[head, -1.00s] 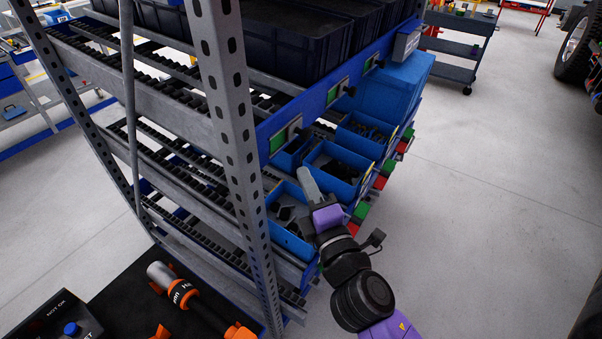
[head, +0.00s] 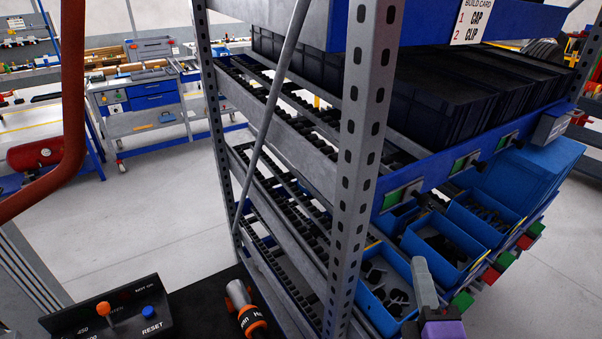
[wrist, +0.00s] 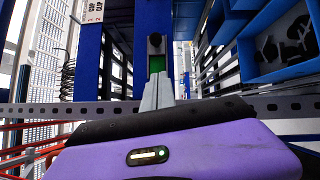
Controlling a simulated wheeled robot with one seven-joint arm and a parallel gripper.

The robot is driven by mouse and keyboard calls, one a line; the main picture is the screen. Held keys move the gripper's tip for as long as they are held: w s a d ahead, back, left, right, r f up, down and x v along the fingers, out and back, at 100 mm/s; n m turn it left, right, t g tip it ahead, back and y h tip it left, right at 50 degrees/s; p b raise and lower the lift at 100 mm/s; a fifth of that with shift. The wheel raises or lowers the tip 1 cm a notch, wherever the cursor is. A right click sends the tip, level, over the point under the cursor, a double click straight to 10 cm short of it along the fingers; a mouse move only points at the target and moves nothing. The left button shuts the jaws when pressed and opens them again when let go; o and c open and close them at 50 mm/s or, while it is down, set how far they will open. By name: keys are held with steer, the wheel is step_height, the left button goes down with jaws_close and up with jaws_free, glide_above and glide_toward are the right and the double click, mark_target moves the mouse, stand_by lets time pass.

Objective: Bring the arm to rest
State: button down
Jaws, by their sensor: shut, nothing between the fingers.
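My gripper (head: 424,278) is at the lower right in the head view, in front of the blue bins at the rack's near corner. Its grey fingers are together with nothing between them. The wrist view also shows the closed fingers (wrist: 158,92), pointing towards a blue rail with a green patch. I cannot tell from these views whether the fingers touch the rack. Most of my arm is outside the head view.
The grey rack (head: 357,150) fills the middle and right. Blue bins (head: 447,243) with dark parts sit on its lower front. Open floor (head: 160,215) shows at left.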

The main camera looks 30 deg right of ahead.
steer(key=s+a+f+m+t+y, duration=0.1)
steer(key=s+a+f+m+y, duration=0.1)
steer(key=a+m+y, duration=0.3)
steer(key=s+a+f+m+t+y, duration=0.1)
steer(key=s+a+f+m+y, duration=0.2)
steer(key=a, duration=0.4)
steer(key=s+a+f+m+g+y, duration=0.1)
steer(key=s+a+f+m, duration=0.1)
steer(key=s, duration=0.4)
steer(key=s+a+f+m+g+y, duration=0.1)
steer(key=s+a+f+m+y, duration=0.1)
steer(key=s, duration=0.4)
steer(key=shift+s+f+g, duration=0.35)
steer(key=shift+s+g, duration=0.05)
